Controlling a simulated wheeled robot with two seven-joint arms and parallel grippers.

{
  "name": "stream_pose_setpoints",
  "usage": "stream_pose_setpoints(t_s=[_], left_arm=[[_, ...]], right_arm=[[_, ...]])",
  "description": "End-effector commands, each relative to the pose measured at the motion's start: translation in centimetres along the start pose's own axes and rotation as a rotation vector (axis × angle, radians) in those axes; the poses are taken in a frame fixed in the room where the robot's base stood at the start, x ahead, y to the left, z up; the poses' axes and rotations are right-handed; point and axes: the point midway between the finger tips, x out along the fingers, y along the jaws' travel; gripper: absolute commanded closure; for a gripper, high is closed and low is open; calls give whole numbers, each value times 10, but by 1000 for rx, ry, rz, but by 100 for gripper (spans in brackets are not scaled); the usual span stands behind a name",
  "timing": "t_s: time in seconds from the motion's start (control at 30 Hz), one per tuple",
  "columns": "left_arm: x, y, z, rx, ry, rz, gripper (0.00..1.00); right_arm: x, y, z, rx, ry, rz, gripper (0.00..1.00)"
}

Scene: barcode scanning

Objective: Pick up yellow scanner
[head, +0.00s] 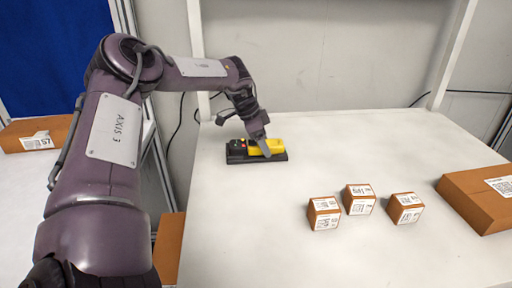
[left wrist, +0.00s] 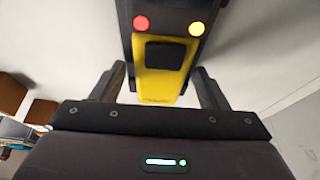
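The yellow scanner (head: 268,147) lies on a black stand (head: 240,158) at the back left of the white table. My left gripper (head: 265,152) is over the scanner from above, with a finger in front of its yellow body. In the left wrist view the scanner (left wrist: 162,82) lies between the two spread fingers of the left gripper (left wrist: 165,85), with a gap on either side. A red and a yellow round light show at its far end. The right gripper is not in view.
Three small labelled boxes (head: 324,213), (head: 359,199), (head: 405,208) stand on the table (head: 240,230) at the middle right. A larger labelled box (head: 480,200) lies at the right edge. A wall stands close behind the stand. The table's front left is clear.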

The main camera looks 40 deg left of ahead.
Motion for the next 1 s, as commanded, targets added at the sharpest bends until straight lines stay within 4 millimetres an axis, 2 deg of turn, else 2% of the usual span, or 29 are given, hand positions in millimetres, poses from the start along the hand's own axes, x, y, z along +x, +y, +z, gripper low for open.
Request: stream_pose_setpoints(t_s=[0.03, 0.37, 0.77, 1.0], left_arm=[[0, 0, 0, 0, 0, 0, 39], [0, 0, 0, 0, -1, 0, 82], [-7, -1, -3, 1, 0, -3, 83], [-40, -1, -18, 4, 2, -5, 83]], right_arm=[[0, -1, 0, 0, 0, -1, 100], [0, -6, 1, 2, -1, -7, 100], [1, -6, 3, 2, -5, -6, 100], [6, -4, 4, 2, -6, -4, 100]])
